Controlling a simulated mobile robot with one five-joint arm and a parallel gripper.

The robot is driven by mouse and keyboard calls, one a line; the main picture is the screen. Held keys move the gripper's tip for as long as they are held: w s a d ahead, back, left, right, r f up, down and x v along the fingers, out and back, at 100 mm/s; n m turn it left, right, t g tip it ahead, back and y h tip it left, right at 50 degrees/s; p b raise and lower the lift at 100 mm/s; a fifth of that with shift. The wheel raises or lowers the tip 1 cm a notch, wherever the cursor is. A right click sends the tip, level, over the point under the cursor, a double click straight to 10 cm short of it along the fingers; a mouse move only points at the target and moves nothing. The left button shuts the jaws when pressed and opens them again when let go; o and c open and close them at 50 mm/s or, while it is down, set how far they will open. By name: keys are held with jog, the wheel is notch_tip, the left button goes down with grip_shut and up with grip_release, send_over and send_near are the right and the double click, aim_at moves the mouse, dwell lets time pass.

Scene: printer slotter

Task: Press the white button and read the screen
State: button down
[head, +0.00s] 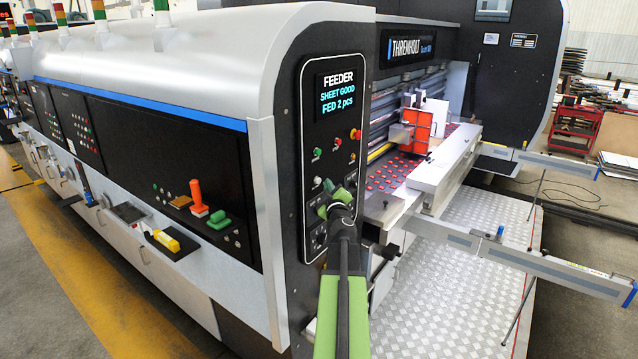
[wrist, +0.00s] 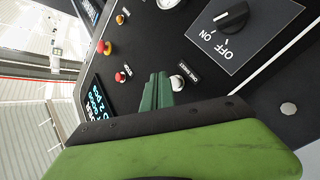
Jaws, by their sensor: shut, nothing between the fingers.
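The white button (wrist: 177,82) shows in the wrist view just right of my shut fingertips (wrist: 157,82); I cannot tell whether they touch it. In the head view a white button (head: 317,182) sits on the black feeder panel, up and left of my gripper (head: 336,199). My gripper is shut and empty, in front of the panel's lower part. The screen (head: 340,94) reads "SHEET GOOD" and "FED 2 pcs" under the heading "FEEDER". Part of the screen (wrist: 97,105) shows rotated in the wrist view, cut off by my gripper's body.
A red button (wrist: 120,77), an emergency-type red button (wrist: 103,47) and an ON/OFF knob (wrist: 232,15) are close by on the panel. A green button (head: 318,153) sits above the white one. The feed table (head: 440,175) lies right of the panel.

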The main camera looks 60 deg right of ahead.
jog(key=shift+w, duration=0.2)
dwell(0.6)
jog(key=shift+w, duration=0.25)
jog(key=shift+w, duration=0.6)
dwell(0.8)
jog(key=shift+s, duration=1)
jog(key=shift+s, duration=0.1)
jog(key=s, duration=0.4)
jog(key=shift+s, duration=0.4)
dwell(0.5)
